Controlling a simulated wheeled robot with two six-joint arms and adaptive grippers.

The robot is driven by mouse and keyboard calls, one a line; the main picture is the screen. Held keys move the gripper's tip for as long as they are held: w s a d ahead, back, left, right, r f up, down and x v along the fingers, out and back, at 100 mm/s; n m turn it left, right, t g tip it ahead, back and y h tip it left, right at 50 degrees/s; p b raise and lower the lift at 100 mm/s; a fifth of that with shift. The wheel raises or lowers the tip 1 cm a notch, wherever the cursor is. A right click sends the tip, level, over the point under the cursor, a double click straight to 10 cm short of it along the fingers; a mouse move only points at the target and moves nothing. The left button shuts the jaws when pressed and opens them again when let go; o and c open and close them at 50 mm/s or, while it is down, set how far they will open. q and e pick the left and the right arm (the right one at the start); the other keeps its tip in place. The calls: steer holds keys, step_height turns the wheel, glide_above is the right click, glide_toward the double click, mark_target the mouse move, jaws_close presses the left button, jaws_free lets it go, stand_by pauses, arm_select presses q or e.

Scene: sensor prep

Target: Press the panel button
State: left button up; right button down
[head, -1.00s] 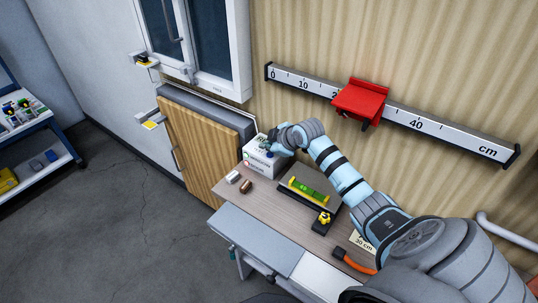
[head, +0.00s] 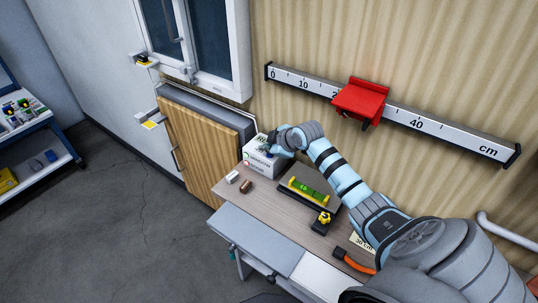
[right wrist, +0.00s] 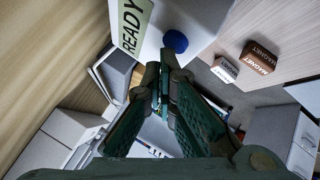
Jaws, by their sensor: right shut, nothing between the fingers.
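A white box-shaped panel (head: 257,163) stands at the far left end of the wooden bench, against the wall. In the right wrist view, a round blue button (right wrist: 175,41) sticks out of the white panel face (right wrist: 195,18), beside a pale label reading READY (right wrist: 134,22). My right gripper (head: 268,149) is at the panel in the head view and partly hides it. In the right wrist view its fingertips (right wrist: 164,62) are together and empty, just below the button in the picture. I cannot tell whether they touch it. My left gripper is not in view.
A white magnet block (head: 232,177) and a brown magnet block (head: 246,186) lie in front of the panel. A green and yellow level (head: 308,190) lies on a dark tray. A ruler rail (head: 300,84) with a red slider (head: 360,99) is on the wall above.

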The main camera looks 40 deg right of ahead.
mark_target(268, 155)
steer(key=shift+f, duration=0.45)
stand_by(0.4)
steer(key=shift+r, duration=0.15)
steer(key=shift+r+p, duration=0.75)
steer(key=shift+p, duration=0.05)
step_height(268, 155, up, 3)
steer(key=p, duration=0.3)
steer(key=shift+r, duration=0.1)
steer(key=shift+r+p, duration=0.55)
steer(key=shift+r, duration=0.4)
